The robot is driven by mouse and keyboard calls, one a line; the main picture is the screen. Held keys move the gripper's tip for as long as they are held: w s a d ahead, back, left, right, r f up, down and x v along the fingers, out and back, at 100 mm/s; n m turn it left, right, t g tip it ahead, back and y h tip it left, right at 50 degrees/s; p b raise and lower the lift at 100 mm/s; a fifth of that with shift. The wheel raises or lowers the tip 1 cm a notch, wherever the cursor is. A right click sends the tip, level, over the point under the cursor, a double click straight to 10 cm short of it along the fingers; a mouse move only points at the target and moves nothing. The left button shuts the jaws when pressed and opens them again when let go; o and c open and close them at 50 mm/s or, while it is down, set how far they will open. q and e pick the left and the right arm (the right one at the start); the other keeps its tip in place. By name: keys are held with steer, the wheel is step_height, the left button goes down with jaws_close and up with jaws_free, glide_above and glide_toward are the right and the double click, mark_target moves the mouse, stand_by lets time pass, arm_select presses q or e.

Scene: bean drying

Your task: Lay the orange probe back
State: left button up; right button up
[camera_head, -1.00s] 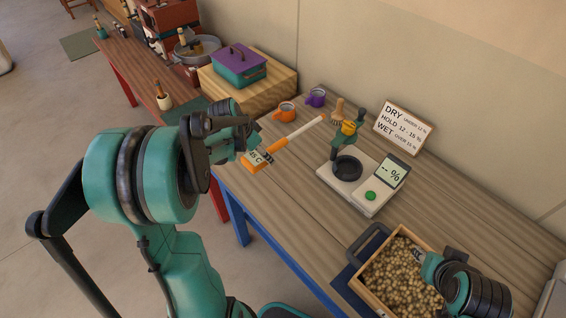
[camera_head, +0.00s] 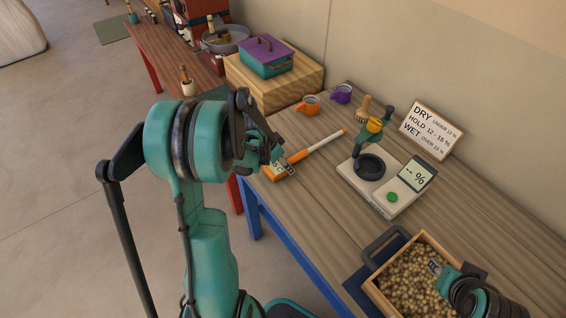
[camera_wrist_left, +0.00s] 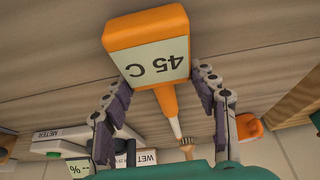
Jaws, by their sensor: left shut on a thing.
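The orange probe (camera_head: 300,157) has an orange body with a display, an orange neck and a long white stem with an orange tip pointing to the back right. It is low over or on the table's left end; I cannot tell which. My left gripper (camera_head: 282,164) is shut on it. In the left wrist view the probe's body (camera_wrist_left: 146,30) reads "45 C", with my left gripper's fingers (camera_wrist_left: 165,98) on either side of its neck. My right gripper (camera_head: 437,267) is at the bean crate (camera_head: 373,288); its fingers are too small to read.
A moisture meter (camera_head: 385,190) stands right of the probe, with a sign (camera_head: 431,130) behind it. Orange (camera_head: 309,104) and purple (camera_head: 342,93) mugs and a brush (camera_head: 364,108) stand at the back. A wooden block (camera_head: 275,85) bears a teal box.

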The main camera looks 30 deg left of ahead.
arm_select(q)
steer(key=shift+f, duration=0.2)
steer(key=o, duration=1.3)
steer(key=shift+r, duration=0.1)
steer(key=shift+r, duration=0.25)
steer(key=p+v, duration=0.4)
steer(key=v, duration=0.8)
steer(key=s+d+r+n+t, duration=0.1)
steer(key=s+d+r, duration=0.1)
steer(key=s+d, duration=0.2)
steer(key=s+d+r+n+t+y, duration=0.1)
steer(key=s+d, duration=0.3)
steer(key=d, duration=0.4)
steer(key=s+d+r+n, duration=0.2)
steer(key=s+d+r, duration=0.2)
steer(key=d, duration=0.2)
steer(key=shift+s+n+t+y, duration=0.15)
steer(key=shift+n+t+y, duration=0.15)
steer(key=shift+t+y, duration=0.1)
